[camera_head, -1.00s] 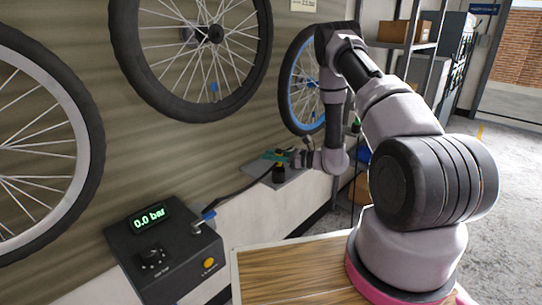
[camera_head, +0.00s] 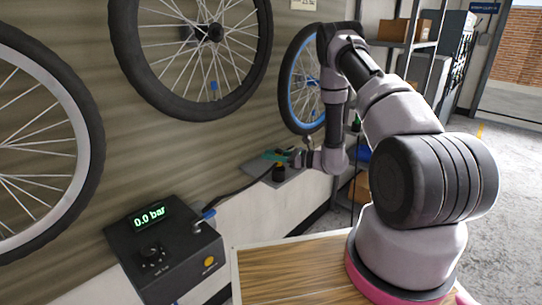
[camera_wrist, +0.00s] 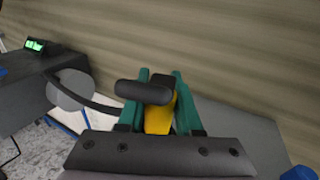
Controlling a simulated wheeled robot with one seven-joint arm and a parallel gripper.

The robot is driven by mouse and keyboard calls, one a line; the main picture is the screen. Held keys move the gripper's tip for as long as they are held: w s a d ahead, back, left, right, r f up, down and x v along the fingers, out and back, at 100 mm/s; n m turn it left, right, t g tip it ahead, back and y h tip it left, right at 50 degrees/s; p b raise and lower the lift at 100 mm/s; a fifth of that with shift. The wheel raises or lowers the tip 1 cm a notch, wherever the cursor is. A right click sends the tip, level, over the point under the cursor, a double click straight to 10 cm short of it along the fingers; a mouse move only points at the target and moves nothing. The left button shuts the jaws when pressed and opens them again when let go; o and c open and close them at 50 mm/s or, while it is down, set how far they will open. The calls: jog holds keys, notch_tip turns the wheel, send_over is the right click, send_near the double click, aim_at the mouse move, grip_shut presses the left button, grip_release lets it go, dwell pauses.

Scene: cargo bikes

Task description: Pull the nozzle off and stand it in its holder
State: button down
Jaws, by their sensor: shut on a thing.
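The nozzle (camera_wrist: 158,120), with a yellow body and a black head, is between the green fingers of my gripper (camera_wrist: 161,92) in the wrist view. My gripper (camera_head: 275,156) is shut on it. In the head view the gripper is over the small grey shelf (camera_head: 292,178) on the wall. A dark, short upright piece with a touch of yellow (camera_head: 279,172) shows just below the fingers. I cannot tell whether it is the holder or part of the nozzle, nor whether the nozzle is seated. The black hose (camera_head: 238,191) runs from the pump box to the gripper.
The black pump box (camera_head: 165,255) reads 0.0 bar at lower left. Wheels (camera_head: 262,60) hang along the wall, one with a blue rim (camera_head: 291,96) behind my arm. A wooden worktop (camera_head: 290,270) is in front. A storage rack (camera_head: 405,45) stands at the back right.

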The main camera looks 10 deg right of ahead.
jog(key=shift+f, duration=0.2)
jog(key=shift+f, duration=0.5)
jog(key=c, duration=0.5)
grip_release()
jog(key=shift+o, duration=0.5)
jog(key=shift+d, duration=0.1)
